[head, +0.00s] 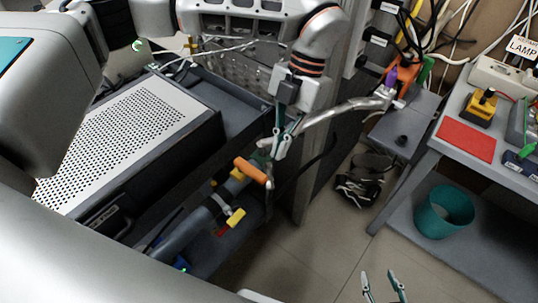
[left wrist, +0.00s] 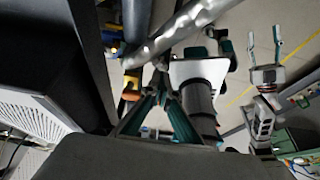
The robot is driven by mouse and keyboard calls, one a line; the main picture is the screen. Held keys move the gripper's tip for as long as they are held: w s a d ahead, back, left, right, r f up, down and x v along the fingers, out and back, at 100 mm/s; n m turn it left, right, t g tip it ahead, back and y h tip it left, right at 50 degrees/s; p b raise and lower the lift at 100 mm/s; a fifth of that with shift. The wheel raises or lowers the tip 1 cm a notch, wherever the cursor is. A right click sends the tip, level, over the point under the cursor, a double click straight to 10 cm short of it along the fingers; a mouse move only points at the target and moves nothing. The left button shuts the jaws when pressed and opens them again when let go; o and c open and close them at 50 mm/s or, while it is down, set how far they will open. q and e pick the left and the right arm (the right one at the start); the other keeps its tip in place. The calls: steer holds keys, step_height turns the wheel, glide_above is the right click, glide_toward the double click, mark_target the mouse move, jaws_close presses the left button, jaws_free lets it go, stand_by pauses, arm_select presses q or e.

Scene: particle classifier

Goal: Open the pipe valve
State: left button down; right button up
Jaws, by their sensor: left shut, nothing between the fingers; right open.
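The pipe valve has an orange handle (head: 250,171) that sticks up from a dark pipe (head: 190,232) beside the grey machine. A silvery pipe (head: 335,115) runs from near the handle to the upper right. My left gripper (head: 280,154) is shut and empty, just above and right of the orange handle, close to the silvery pipe; I cannot tell if it touches. In the left wrist view the orange handle (left wrist: 130,90) is left of the shut fingers, with the silvery pipe (left wrist: 180,35) beyond them. My right gripper (head: 384,287) is open and empty at the bottom, away from the valve.
A yellow handle (head: 235,217) sits lower on the dark pipe. A grey machine with a perforated top (head: 125,135) stands at the left. A bench with a red mat (head: 466,140) is at the right, above a teal bin (head: 444,212). Floor between is mostly clear.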

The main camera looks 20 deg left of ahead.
mark_target(250, 170)
arm_select(q)
steer(key=s, duration=0.1)
steer(key=s+a, duration=0.1)
steer(key=s, duration=0.1)
steer(key=shift+r, duration=0.15)
steer(key=shift+s+a, duration=0.1)
steer(key=shift+s, duration=0.25)
arm_select(e)
steer(key=shift+s+a, duration=0.1)
steer(key=shift+s, duration=0.45)
steer(key=shift+w+r, duration=0.1)
steer(key=shift+w, duration=0.1)
arm_select(q)
steer(key=shift+p, duration=0.3)
steer(key=shift+s+m, duration=0.15)
steer(key=shift+m, duration=0.15)
arm_select(e)
steer(key=shift+w+a+r, duration=0.1)
steer(key=shift+a+r, duration=0.15)
steer(key=shift+a, duration=0.2)
